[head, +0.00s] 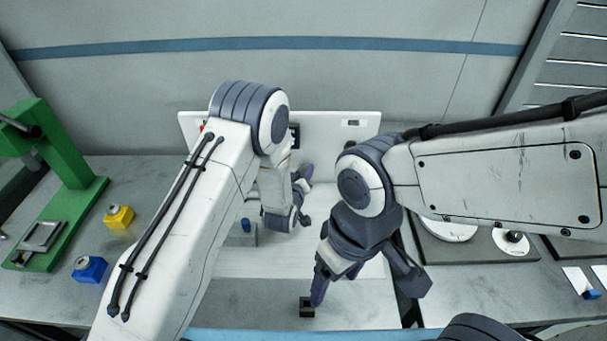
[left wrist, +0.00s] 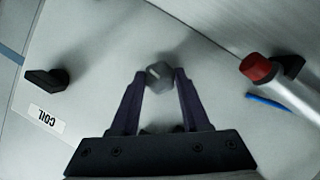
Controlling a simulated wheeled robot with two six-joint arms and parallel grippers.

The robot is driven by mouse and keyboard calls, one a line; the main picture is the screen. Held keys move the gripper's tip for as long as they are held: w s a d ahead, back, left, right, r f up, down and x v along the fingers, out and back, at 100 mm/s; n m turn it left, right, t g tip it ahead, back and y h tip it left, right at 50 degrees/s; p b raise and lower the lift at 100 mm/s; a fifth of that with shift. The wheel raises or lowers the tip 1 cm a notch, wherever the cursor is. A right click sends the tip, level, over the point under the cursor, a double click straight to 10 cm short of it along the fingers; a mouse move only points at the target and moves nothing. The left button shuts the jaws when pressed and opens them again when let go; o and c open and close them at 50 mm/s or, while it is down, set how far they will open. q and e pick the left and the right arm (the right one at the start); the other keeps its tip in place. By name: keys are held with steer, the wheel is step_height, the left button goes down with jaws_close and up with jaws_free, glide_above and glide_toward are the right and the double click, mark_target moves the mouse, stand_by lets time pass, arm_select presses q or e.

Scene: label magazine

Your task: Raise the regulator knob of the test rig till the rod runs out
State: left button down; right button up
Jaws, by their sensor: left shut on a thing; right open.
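The test rig is a white upright panel (head: 355,155) above a pale base plate. My left gripper (head: 303,178) is in front of this panel. In the left wrist view its two dark fingers (left wrist: 158,80) are shut on a grey faceted knob (left wrist: 159,72). The knob is hidden behind my arm in the head view. A pale cylinder with a red end (left wrist: 257,68) is to its right, with a thin blue strip (left wrist: 268,102) beside it. I cannot tell which part is the rod. My right gripper (head: 365,288) is open and empty over the front of the base.
A black lever-like part (left wrist: 46,78) and a COIL label (left wrist: 45,118) are left of the knob. A small black block (head: 306,310) lies by a right fingertip. A green press (head: 62,160), yellow block (head: 118,217) and blue block (head: 89,269) stand at left.

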arm_select(q)
steer(key=shift+c, duration=1.9)
jaws_free()
steer(key=b+v, duration=0.2)
steer(key=v, duration=0.8)
steer(key=shift+s+b, duration=0.2)
steer(key=shift+b, duration=0.2)
steer(key=shift+a, duration=0.1)
